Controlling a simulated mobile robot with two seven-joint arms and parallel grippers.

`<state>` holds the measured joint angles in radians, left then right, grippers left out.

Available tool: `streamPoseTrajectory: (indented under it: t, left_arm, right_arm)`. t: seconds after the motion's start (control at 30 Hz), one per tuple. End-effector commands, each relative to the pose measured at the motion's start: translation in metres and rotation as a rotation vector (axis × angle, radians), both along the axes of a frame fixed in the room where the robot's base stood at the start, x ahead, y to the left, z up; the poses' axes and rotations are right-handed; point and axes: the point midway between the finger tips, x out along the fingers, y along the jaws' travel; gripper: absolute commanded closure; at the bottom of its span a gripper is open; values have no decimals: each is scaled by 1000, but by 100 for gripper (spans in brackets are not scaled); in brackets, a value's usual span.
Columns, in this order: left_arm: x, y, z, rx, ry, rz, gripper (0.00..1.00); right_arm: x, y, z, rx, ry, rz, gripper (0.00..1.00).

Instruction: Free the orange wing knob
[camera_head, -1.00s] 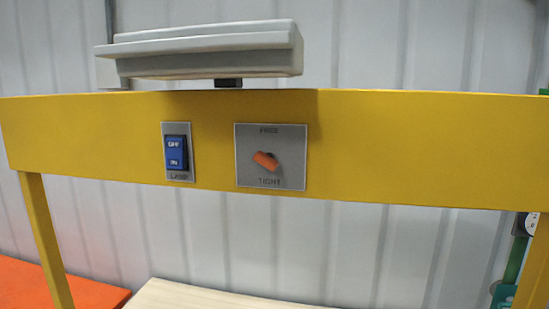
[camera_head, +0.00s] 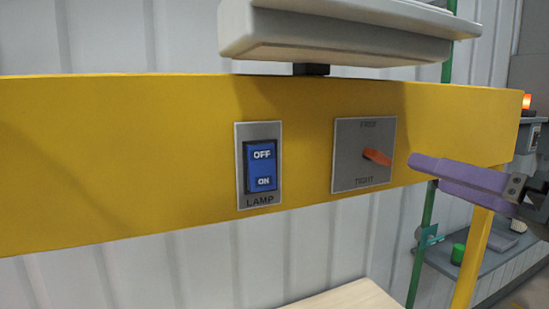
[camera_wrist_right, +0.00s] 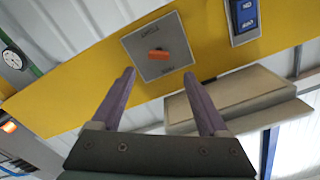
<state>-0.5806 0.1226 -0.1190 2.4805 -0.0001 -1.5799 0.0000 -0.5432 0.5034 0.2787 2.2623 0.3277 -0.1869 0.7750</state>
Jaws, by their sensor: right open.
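The orange wing knob (camera_head: 377,157) sits on a grey square plate (camera_head: 348,180) on the yellow beam. The plate reads FREE at the top and TIGHT at the bottom. The knob's wing lies slantwise, its right end lower in the head view. My right gripper (camera_head: 426,168), with purple fingers, is just right of the plate, apart from the knob. In the right wrist view the gripper (camera_wrist_right: 160,78) is open and empty, and the knob (camera_wrist_right: 158,55) shows beyond the gap between its fingertips. My left gripper is not in view.
A blue LAMP switch (camera_head: 262,166) is on the beam (camera_head: 110,150) left of the knob plate. A pale grey lamp housing (camera_head: 340,35) overhangs the beam above. A light wooden surface (camera_head: 350,297) lies below. A shelf with a green item (camera_head: 458,254) stands behind at right.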

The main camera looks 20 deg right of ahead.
Motion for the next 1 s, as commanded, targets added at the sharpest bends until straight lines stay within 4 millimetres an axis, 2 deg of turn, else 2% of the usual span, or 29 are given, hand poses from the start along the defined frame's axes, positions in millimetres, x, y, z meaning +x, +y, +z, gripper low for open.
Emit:
streamPoseTrajectory:
  t: [0.17,0.5,0.7,1.0]
  left_arm:
    - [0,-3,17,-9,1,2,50]
    - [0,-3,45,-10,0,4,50]
    - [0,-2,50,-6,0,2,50]
    - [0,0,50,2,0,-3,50]
  right_arm:
    - [23,2,6,-2,-2,0,22]
    - [77,7,4,-2,0,-1,22]
    - [91,8,2,-3,2,0,22]
    - [94,8,0,-3,3,1,22]
